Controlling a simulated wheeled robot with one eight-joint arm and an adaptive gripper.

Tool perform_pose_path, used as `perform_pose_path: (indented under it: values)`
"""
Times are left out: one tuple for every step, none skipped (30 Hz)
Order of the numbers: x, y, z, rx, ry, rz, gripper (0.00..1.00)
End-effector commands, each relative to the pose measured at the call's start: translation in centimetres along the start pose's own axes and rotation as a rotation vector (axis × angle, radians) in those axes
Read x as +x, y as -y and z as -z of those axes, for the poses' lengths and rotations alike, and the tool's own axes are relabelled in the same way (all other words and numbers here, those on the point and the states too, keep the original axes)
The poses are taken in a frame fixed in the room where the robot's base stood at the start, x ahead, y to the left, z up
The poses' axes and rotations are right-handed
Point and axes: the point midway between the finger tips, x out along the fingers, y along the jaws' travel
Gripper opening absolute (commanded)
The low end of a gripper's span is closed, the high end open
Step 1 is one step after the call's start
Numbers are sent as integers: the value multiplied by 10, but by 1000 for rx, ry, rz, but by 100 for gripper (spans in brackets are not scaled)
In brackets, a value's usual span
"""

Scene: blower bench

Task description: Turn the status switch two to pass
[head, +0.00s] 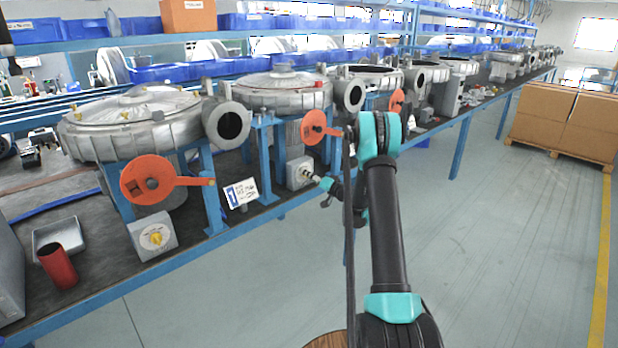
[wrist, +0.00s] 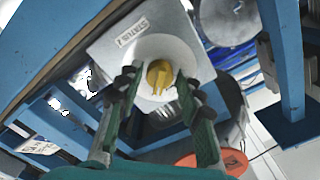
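A grey switch box (wrist: 105,47) with a yellow knob (wrist: 160,73) on a round pale dial fills the middle of the wrist view. Its label reads "STATUS"; the last character is unclear. My gripper (wrist: 160,86) is open, with one finger on each side of the knob and visible gaps to it. In the head view this box (head: 297,171) is on the bench's front edge, and my gripper (head: 312,178) is at its face, hiding the knob. A second switch box (head: 152,237) with a yellow knob stands nearer, at the left.
Blue bench legs (wrist: 283,60) stand beside the box. Orange discs with arms (head: 148,180) jut out at the bench front. A red cylinder (head: 60,266) stands at left.

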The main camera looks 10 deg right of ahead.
Motion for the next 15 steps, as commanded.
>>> perform_pose_path:
  values:
    - [0, 0, 0, 0, 0, 0, 46]
    - [0, 0, 0, 0, 0, 0, 49]
    - [0, 0, 0, 0, 0, 0, 49]
    - [0, 0, 0, 0, 0, 0, 49]
    - [0, 0, 0, 0, 0, 0, 49]
    - [0, 0, 0, 0, 0, 0, 49]
    - [0, 0, 0, 0, 0, 0, 49]
    - [0, 0, 0, 0, 0, 0, 49]
    - [0, 0, 0, 0, 0, 0, 49]
    - [0, 0, 0, 0, 0, 0, 49]
    - [-1, 0, 0, 0, 0, 0, 49]
    - [-3, 0, 0, 0, 0, 0, 49]
    - [-5, 0, 0, 0, 0, 0, 49]
    - [-8, 0, 0, 0, -1, 0, 49]
    - [-13, 0, 0, 0, -1, -1, 49]
